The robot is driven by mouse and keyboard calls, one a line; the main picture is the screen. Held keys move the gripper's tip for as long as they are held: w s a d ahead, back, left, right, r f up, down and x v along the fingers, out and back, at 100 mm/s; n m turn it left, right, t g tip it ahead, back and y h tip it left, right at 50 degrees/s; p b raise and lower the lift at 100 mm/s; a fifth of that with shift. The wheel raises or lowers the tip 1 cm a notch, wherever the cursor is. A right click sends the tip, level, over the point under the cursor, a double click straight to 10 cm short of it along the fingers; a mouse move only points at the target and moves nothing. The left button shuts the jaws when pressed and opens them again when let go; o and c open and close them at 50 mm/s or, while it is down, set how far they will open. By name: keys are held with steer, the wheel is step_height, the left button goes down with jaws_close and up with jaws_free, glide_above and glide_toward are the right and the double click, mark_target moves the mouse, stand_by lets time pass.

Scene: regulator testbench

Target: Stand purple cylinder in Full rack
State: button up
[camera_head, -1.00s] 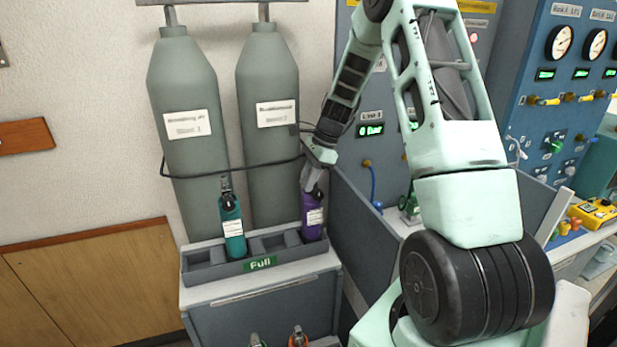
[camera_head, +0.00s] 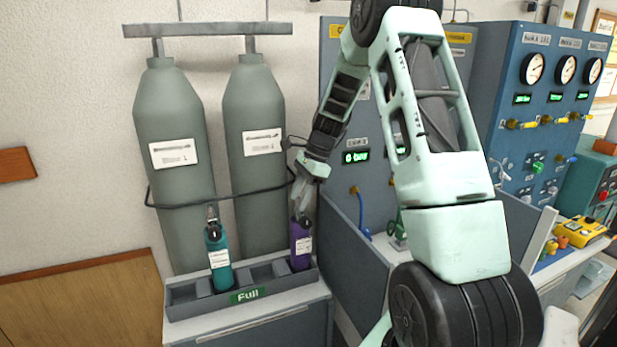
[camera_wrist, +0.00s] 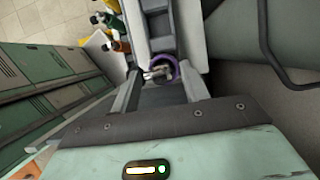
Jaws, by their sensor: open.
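The purple cylinder (camera_head: 300,244) stands upright in the right-end compartment of the Full rack (camera_head: 200,306), a grey tray with a green "Full" label. A teal cylinder (camera_head: 218,258) stands in the same rack further left. My gripper (camera_head: 303,208) is open just above the purple cylinder's top. In the wrist view my gripper's fingers (camera_wrist: 160,92) point at the purple cylinder's round top (camera_wrist: 181,80), with its valve partly hidden between them. Whether the fingers touch the valve cannot be told.
Two large grey gas bottles (camera_head: 176,150) stand behind the rack against the wall, with a dark strap around them. A blue gauge panel (camera_head: 530,110) is at the right. The compartments between the two cylinders are empty.

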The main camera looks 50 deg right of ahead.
steer(key=b+v, duration=0.1)
steer(key=v, duration=0.7)
steer(key=shift+r, duration=0.25)
steer(key=s+a+n+g+h, duration=0.15)
steer(key=a+n, duration=0.55)
steer(key=a, duration=0.7)
steer(key=s+a+n+g+y, duration=0.15)
steer(key=a+n, duration=0.45)
steer(key=a, duration=0.8)
steer(key=s+a+f+n+h, duration=0.1)
steer(key=s+a+n, duration=0.4)
steer(key=s+n, duration=0.1)
steer(key=s+a+f+n+h, duration=0.1)
steer(key=s+a+n, duration=0.3)
steer(key=s, duration=0.5)
steer(key=s+a+f+n+t+h, duration=0.1)
steer(key=s+a+f+n, duration=0.2)
steer(key=s+a+n, duration=0.2)
steer(key=s+n, duration=0.2)
steer(key=n, duration=0.1)
steer(key=shift+s+a+h, duration=0.3)
steer(key=shift+s, duration=0.05)
step_height(320, 180, down, 4)
steer(key=b, duration=0.4)
